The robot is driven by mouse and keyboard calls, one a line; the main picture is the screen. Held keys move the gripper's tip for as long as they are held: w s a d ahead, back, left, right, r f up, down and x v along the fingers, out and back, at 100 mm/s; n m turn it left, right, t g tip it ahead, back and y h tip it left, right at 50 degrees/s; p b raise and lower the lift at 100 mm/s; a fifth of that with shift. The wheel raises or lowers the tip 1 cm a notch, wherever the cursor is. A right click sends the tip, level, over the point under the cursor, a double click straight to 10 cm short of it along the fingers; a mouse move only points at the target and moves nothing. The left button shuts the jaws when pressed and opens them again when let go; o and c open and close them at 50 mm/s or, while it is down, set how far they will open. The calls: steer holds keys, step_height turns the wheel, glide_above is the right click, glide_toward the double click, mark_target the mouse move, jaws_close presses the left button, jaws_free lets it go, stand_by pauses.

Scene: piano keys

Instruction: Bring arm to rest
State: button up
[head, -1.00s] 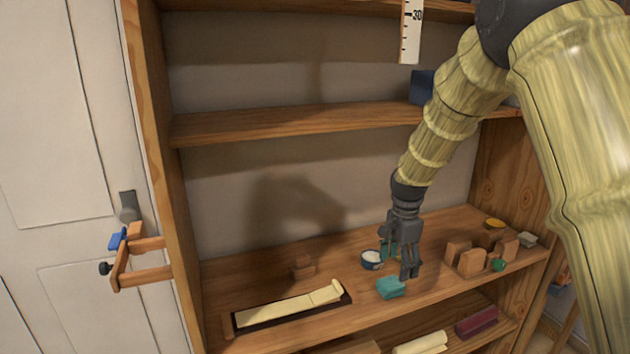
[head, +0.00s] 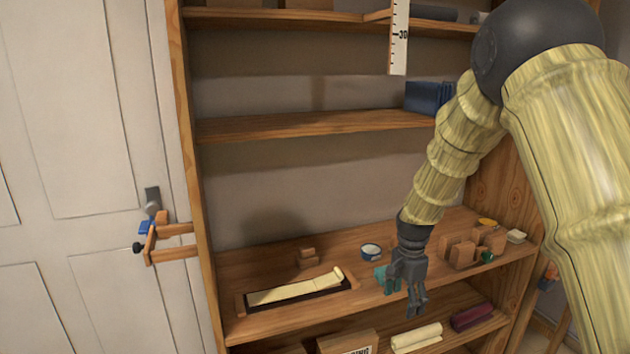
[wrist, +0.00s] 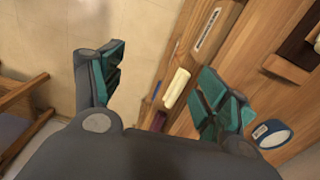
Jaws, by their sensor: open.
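My gripper (head: 416,300) hangs at the end of my arm, in front of the middle shelf (head: 232,310) in the head view, fingers pointing down. In the wrist view its two teal-padded fingers (wrist: 160,82) are spread wide with nothing between them. A dark tray with cream piano keys (head: 298,292) lies on the shelf to the left, one key end raised. I cannot see any contact between my gripper and these things.
A white-and-blue round tin (head: 371,252) and several wooden blocks (head: 462,250) stand on the shelf. Below lie a cream roll (head: 416,338) and a maroon roll (head: 472,316). A ruler (head: 399,40) hangs above.

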steer(key=s+f+n, duration=0.3)
steer(key=s+f, duration=0.6)
steer(key=f, duration=0.3)
steer(key=s+f+n, duration=0.3)
steer(key=s+f, duration=0.6)
steer(key=f, duration=0.3)
steer(key=s+f+n, duration=0.3)
steer(key=s+f, duration=0.1)
steer(key=s, duration=1)
steer(key=s+f+n, duration=0.4)
steer(key=s+f, duration=0.1)
steer(key=s, duration=0.9)
steer(key=shift+s+a+f, duration=0.15)
steer(key=shift+s+a, duration=0.1)
steer(key=shift+s, duration=0.1)
steer(key=shift+c, duration=0.3)
